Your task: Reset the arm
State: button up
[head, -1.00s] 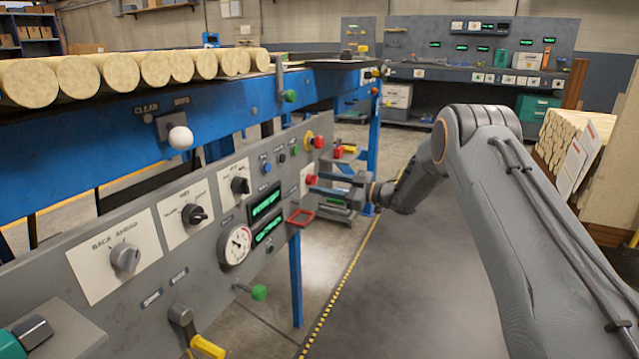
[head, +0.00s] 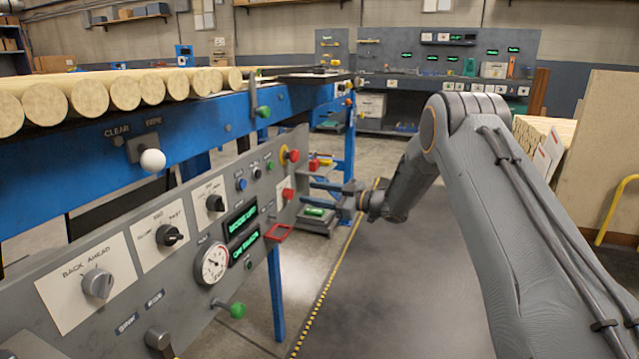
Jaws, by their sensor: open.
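My gripper (head: 318,194) is at the end of my grey arm, which reaches in from the right. Its two fingers point left toward the right end of the grey control panel (head: 130,315). The fingers are apart with nothing visible between them. They are close to the red button (head: 288,194) near the panel's right edge. I cannot tell whether a finger touches the panel.
The panel carries knobs, a round gauge (head: 212,263), green displays (head: 243,232), a red square frame (head: 278,232) and a green-tipped lever (head: 237,310). Logs (head: 125,92) lie on the blue line behind. A workbench (head: 440,84) stands at the back. Grey floor (head: 390,290) is open beside the panel.

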jog(key=a+r+m+t+h, duration=0.3)
jog(key=a+r+m+h, duration=0.1)
jog(key=r+h, duration=0.1)
jog(key=s+r+m+h, duration=0.1)
jog(key=s+m+h, duration=0.25)
jog(key=s, duration=0.35)
jog(key=s+d+f+m+g+h, duration=0.1)
jog(key=s+d+f+g+h, duration=0.2)
jog(key=s, duration=1.3)
jog(key=s+d+f+m+g+h, duration=0.1)
jog(key=s+d+g, duration=0.25)
jog(key=s, duration=1.35)
jog(key=s+d+f+m+g+h, duration=0.2)
jog(key=s+g+h, duration=0.15)
jog(key=s, duration=1.25)
jog(key=d+r+m+p, duration=0.5)
jog(key=d+r+p, duration=1.1)
jog(key=r+p, duration=0.5)
jog(key=p, duration=0.4)
jog(key=shift+s+d+r+g, duration=0.15)
jog(key=shift+s+d+g, duration=0.15)
jog(key=shift+s+g, duration=0.1)
